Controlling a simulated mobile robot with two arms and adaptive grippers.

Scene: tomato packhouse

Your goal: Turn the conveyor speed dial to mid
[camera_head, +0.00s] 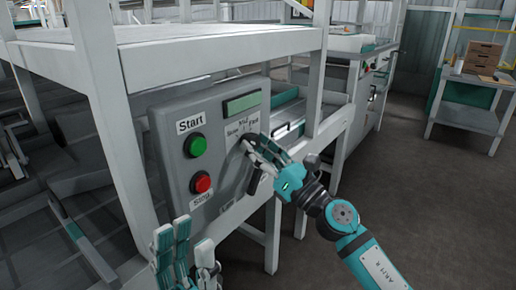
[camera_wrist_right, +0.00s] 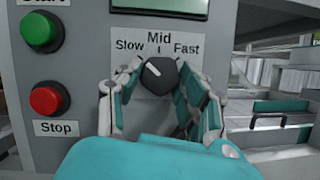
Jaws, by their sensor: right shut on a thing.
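The conveyor speed dial (camera_wrist_right: 160,78) is a dark round knob on the grey control panel (camera_head: 172,140), below a label reading Slow, Mid and Fast (camera_wrist_right: 158,42). Its white pointer mark leans up and left, between Slow and the Mid tick. My right gripper (camera_wrist_right: 152,86) is shut on the dial, with a finger on each side of it. In the head view my right gripper (camera_head: 250,148) covers most of the dial. My left gripper (camera_head: 190,238) is low in the head view, below the panel, fingers pointing up, apart and empty.
A green Start button (camera_head: 197,145) and a red Stop button (camera_head: 201,183) sit left of the dial. A display (camera_head: 242,103) is above it. White frame posts (camera_head: 120,150) stand beside the panel. A table with boxes (camera_head: 466,115) stands far right, with open floor before it.

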